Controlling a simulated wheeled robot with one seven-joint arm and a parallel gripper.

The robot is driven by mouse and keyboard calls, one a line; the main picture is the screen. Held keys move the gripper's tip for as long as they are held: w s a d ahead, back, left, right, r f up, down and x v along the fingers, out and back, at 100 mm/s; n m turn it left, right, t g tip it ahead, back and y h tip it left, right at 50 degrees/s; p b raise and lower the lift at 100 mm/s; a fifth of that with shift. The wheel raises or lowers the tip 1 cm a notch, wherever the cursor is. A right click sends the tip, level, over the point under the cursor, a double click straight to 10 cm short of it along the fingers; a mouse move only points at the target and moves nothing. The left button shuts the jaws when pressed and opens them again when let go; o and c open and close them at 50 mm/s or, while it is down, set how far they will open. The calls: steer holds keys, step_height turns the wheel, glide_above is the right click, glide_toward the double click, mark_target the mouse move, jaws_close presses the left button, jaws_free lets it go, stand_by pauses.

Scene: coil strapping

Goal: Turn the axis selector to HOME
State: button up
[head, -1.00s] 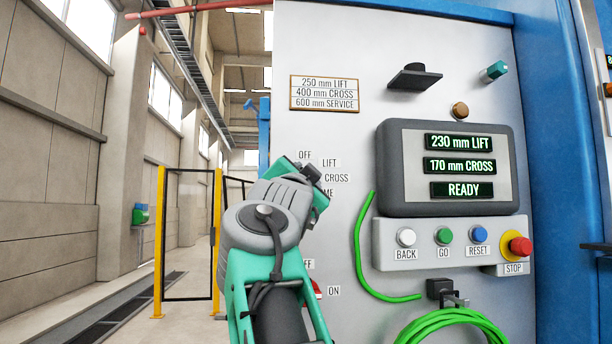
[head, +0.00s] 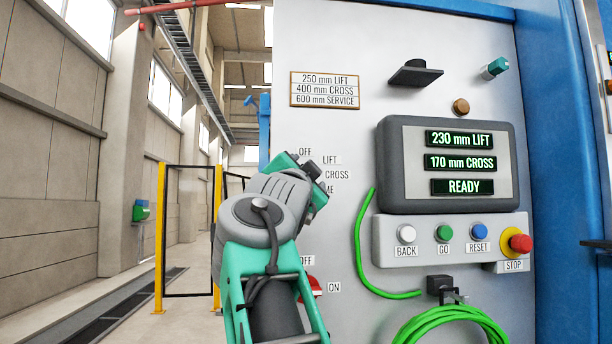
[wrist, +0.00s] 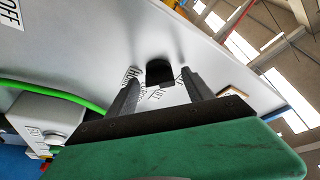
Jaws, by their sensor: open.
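The axis selector shows in the wrist view as a black knob (wrist: 158,72) on the pale panel. In the head view my arm hides it; the labels OFF, LIFT (head: 329,160), CROSS (head: 336,174) and a partly covered HOME (head: 328,191) show around my wrist. My gripper (wrist: 161,76) is open, with one finger on each side of the knob. I see a gap between each finger and the knob. The fingertips are hidden in the head view. The HOME label (wrist: 131,75) is beside the left finger in the wrist view. I cannot tell where the knob points.
Below is a red switch (head: 312,286) marked OFF and ON, close to my arm. To the right are a display (head: 448,166), a button box (head: 450,241) with a red stop button (head: 516,243), and a coiled green cable (head: 450,325). Open floor lies left.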

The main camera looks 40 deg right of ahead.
steer(key=shift+a, duration=0.1)
steer(key=b+v, duration=0.2)
steer(key=v, duration=0.5)
steer(key=shift+s+a, duration=0.2)
steer(key=shift+s, duration=0.1)
steer(key=shift+f, duration=0.15)
